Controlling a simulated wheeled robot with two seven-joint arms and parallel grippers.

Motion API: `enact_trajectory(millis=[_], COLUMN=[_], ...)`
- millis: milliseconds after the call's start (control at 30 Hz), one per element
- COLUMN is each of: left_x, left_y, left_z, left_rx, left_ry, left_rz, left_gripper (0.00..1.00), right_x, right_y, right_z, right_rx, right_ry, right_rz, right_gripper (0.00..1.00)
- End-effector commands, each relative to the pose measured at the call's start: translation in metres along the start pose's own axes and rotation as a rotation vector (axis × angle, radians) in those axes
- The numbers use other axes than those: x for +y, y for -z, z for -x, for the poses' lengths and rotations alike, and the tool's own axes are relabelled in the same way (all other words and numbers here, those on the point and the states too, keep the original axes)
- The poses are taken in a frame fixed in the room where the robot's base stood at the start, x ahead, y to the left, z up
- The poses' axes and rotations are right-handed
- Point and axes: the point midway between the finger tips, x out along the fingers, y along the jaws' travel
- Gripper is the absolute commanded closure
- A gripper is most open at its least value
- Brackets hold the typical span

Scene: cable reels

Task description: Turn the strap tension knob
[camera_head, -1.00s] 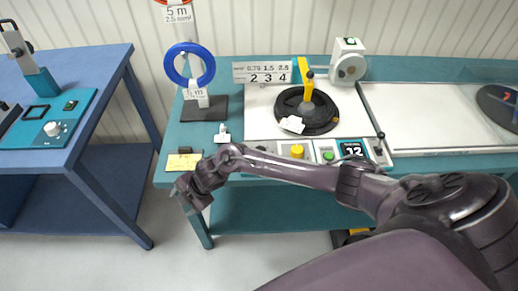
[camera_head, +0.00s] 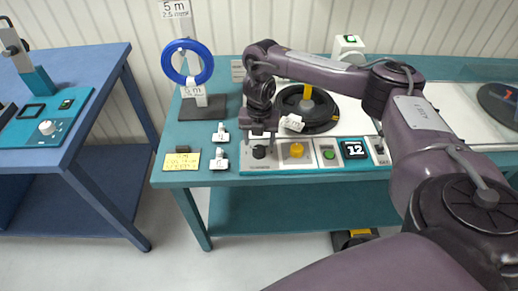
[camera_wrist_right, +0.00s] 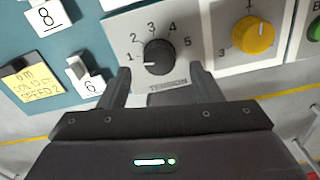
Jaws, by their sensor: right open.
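The strap tension knob (camera_wrist_right: 158,57) is a black dial with a white pointer mark, on a white panel marked 1 to 5 above the word TENSION. Its pointer is at or near the 1. It also shows in the head view (camera_head: 259,152) at the left end of the machine's front panel. My right gripper (camera_wrist_right: 160,85) is open, its two fingers apart on either side of the knob's lower part. In the head view the right gripper (camera_head: 258,138) hangs from above over the knob. My left gripper is not in view.
A yellow knob (camera_wrist_right: 252,36) sits right of the tension knob, then a green button (camera_head: 329,155) and a display reading 12 (camera_head: 354,149). Numbered tags (camera_head: 220,160) and a yellow note (camera_head: 182,161) lie to the left. A black cable coil (camera_head: 318,116) lies behind.

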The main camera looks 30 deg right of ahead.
Motion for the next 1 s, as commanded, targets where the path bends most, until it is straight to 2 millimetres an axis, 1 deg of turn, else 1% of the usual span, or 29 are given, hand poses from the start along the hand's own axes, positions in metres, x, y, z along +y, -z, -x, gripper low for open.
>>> enact_trajectory(millis=[33,100,200,333,567,667,900,933,1000], left_x=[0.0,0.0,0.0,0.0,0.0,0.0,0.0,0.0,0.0], left_y=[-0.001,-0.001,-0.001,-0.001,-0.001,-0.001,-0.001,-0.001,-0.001], left_z=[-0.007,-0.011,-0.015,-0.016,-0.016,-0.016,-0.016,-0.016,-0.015], left_rx=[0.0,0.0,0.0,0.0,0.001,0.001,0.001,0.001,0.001], left_ry=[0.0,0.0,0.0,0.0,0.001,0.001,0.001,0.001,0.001], left_rz=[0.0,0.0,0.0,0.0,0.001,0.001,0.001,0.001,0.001], left_gripper=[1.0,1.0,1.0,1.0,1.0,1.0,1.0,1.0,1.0], right_x=[0.0,0.0,0.001,0.001,0.001,0.001,0.001,0.001,0.001], right_y=[0.002,0.001,0.001,0.0,0.0,0.0,0.0,0.0,0.0], right_z=[-0.014,-0.023,-0.032,-0.037,-0.037,-0.037,-0.037,-0.037,-0.037], right_rx=[0.004,0.004,0.002,0.0,-0.001,-0.001,-0.001,-0.001,-0.001], right_ry=[0.001,0.0,-0.001,-0.001,-0.001,-0.001,-0.001,-0.001,-0.001], right_rz=[0.0,0.0,0.0,0.001,0.0,0.0,0.001,0.001,0.0], right_gripper=[0.41,0.41,0.41,0.41,0.41,0.52,0.83,0.86,0.86])
